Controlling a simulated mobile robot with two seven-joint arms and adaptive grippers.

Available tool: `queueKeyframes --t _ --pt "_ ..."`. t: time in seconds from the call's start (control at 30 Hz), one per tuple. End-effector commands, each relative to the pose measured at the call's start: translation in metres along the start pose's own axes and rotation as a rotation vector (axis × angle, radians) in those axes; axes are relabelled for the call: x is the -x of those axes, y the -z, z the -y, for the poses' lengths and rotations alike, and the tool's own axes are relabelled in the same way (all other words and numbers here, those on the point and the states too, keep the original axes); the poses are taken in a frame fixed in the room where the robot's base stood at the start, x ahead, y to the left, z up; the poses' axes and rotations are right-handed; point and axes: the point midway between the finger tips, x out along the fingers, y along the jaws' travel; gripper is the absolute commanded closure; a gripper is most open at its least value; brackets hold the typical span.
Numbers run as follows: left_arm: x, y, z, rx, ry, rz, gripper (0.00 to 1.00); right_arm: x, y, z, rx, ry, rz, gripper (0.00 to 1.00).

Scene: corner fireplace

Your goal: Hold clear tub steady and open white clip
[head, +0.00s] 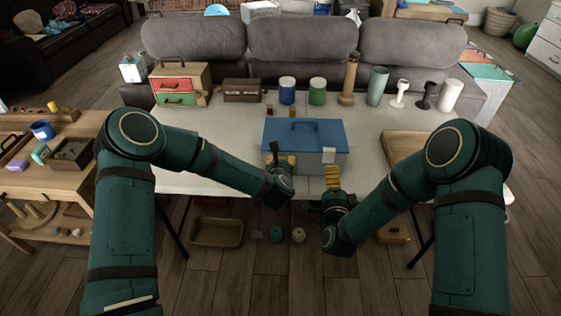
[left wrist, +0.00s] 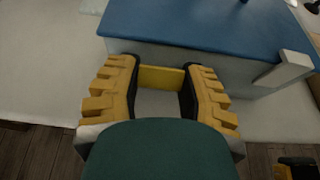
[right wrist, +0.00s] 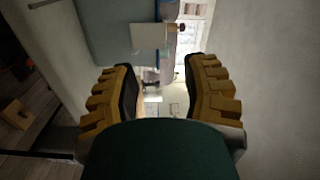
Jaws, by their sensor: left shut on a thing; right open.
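The clear tub (head: 310,160) with its blue lid (head: 303,135) stands on the table, lid on. The lid also shows in the left wrist view (left wrist: 215,25). The white clip (head: 329,155) is on the tub's front, right of centre, and shows in the left wrist view (left wrist: 285,68) and right wrist view (right wrist: 149,37). My left gripper (head: 281,161) is at the tub's front left, shut on a yellow piece (left wrist: 161,78) at the tub's front wall. My right gripper (head: 332,177) is open and empty, below and in front of the white clip, apart from it.
Along the table's back stand a drawer box (head: 180,84), a brown case (head: 242,89), jars (head: 287,90) and several upright cylinders. A wooden tray (head: 402,145) lies right of the tub. The table left of the tub is mostly clear. A grey sofa stands behind.

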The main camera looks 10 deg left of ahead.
Motion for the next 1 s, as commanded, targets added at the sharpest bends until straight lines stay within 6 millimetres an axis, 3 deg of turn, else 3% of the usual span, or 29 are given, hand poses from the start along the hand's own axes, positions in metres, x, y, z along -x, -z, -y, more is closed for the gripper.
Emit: queueKeyframes --t 0.03,0.17,0.37,0.6,0.77,1.0 --pt "0.0 0.0 0.0 0.0 0.0 0.0 1.0 0.0 0.0 0.0 0.0 0.0 0.0 0.55" --pt "0.0 0.0 0.0 0.0 0.0 0.0 1.0 -0.004 -0.002 0.003 0.009 0.005 0.018 1.0" --pt "0.0 0.0 0.0 0.0 0.0 0.0 1.0 -0.034 -0.02 0.022 0.103 0.019 0.168 1.0" --pt "0.0 0.0 0.0 0.0 -0.001 0.0 1.0 -0.077 -0.043 0.057 0.386 0.016 0.431 1.0" --pt "0.0 0.0 0.0 0.0 -0.001 0.0 1.0 -0.097 -0.045 0.072 0.609 -0.035 0.554 1.0" --pt "0.0 0.0 0.0 0.0 -0.001 0.0 1.0 -0.115 -0.033 0.077 0.907 -0.207 0.663 1.0"
